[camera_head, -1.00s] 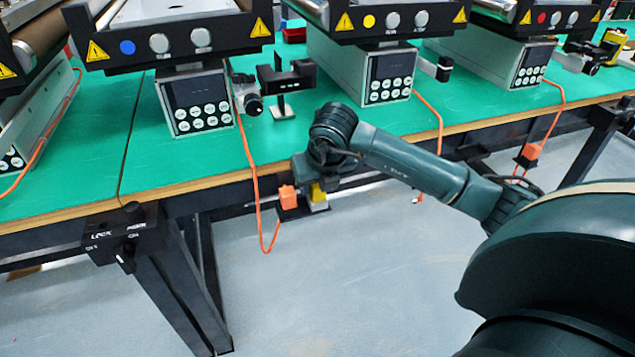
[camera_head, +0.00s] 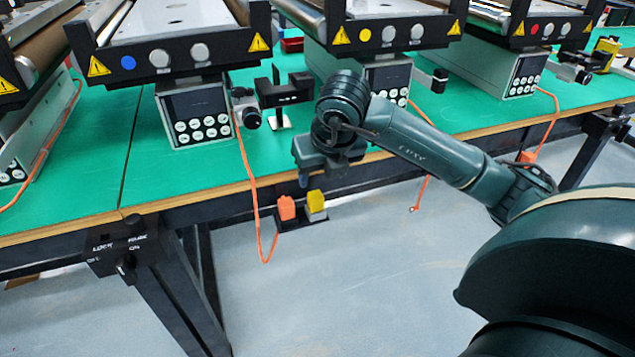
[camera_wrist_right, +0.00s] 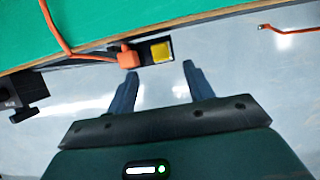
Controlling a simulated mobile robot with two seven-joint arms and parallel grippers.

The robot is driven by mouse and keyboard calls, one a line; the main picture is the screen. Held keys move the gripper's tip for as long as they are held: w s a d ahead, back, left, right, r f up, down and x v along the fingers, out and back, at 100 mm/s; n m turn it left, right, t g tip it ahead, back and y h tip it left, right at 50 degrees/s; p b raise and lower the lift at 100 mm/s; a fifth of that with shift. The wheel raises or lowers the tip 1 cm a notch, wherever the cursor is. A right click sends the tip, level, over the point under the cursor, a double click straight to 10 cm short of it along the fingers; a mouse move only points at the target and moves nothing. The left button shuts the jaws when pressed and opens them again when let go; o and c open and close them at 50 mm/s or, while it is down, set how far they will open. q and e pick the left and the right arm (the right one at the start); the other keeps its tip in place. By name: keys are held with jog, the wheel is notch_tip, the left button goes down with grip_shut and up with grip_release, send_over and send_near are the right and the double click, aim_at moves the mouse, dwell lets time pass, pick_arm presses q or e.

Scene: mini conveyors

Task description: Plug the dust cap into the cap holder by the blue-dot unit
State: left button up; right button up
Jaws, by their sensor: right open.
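The yellow dust cap (camera_head: 316,201) sits upright in a small black holder (camera_head: 303,222) under the table's front edge, below and right of the blue-dot unit (camera_head: 127,62). An orange plug (camera_head: 286,208) with a cable stands beside it in the same block. The cap also shows in the right wrist view (camera_wrist_right: 161,51), just beyond the fingertips. My right gripper (camera_wrist_right: 160,78) is open and empty, with a gap between it and the cap. My left gripper is not in view.
The table's wooden front edge (camera_head: 180,204) runs close by the right gripper. A black lock switch box (camera_head: 124,247) is at the left, and an orange cable (camera_head: 258,215) hangs in a loop. A black bracket (camera_head: 282,93) stands on the green top.

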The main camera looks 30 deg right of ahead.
jog(key=shift+v, duration=1.95)
